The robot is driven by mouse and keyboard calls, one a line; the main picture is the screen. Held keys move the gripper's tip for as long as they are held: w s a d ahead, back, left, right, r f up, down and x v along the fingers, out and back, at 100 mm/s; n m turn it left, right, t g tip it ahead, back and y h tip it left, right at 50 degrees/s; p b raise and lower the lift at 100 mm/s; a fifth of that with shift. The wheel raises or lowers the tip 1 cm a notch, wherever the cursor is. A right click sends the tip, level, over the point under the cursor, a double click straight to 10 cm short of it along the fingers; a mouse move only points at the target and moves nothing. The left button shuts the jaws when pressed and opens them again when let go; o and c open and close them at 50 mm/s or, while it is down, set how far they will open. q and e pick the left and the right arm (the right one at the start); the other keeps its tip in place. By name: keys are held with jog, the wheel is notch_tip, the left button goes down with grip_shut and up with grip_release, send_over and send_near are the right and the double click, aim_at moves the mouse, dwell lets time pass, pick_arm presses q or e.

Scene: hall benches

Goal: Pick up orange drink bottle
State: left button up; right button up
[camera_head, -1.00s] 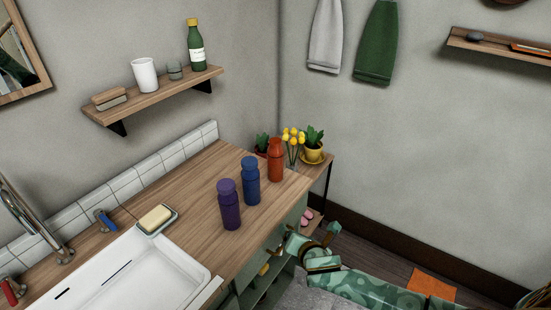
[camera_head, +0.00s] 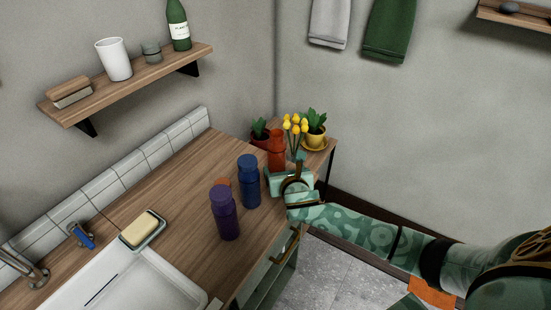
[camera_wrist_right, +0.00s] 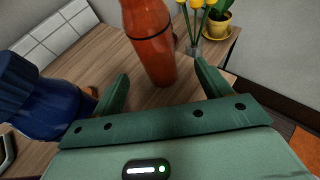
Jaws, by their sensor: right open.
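The orange drink bottle (camera_head: 276,145) stands upright near the far right end of the wooden counter, its lower part hidden behind my right gripper (camera_head: 280,180). In the right wrist view the bottle (camera_wrist_right: 150,45) stands just ahead, between the lines of my two green fingers, its top cut off by the frame. The right gripper is open and empty. Whether a finger touches the bottle I cannot tell. My left gripper is not in view.
A blue bottle (camera_head: 249,182) stands close left of my right gripper, with a purple bottle (camera_head: 225,214) nearer. Yellow flowers (camera_head: 294,127) and a yellow-potted plant (camera_head: 315,132) stand behind the orange bottle. A soap dish (camera_head: 142,232) and white sink (camera_head: 140,285) lie at lower left.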

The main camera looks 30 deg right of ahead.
aim_at(279, 164)
jog(key=shift+x, duration=0.95)
jog(key=shift+w+d+f+b, duration=0.1)
jog(key=shift+w+f+b, duration=0.2)
jog(key=shift+b, duration=0.05)
jog(key=b+x, duration=0.2)
jog(key=x, duration=0.3)
jog(key=shift+w+a+f+b, duration=0.1)
jog(key=shift+a+f+b, duration=0.15)
jog(key=shift+b, duration=0.15)
jog(key=shift+w, duration=0.15)
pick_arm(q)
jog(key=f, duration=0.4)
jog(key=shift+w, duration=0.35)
pick_arm(e)
jog(key=shift+r, duration=0.15)
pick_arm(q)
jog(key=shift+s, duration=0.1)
pick_arm(e)
jog(key=c, duration=1.2)
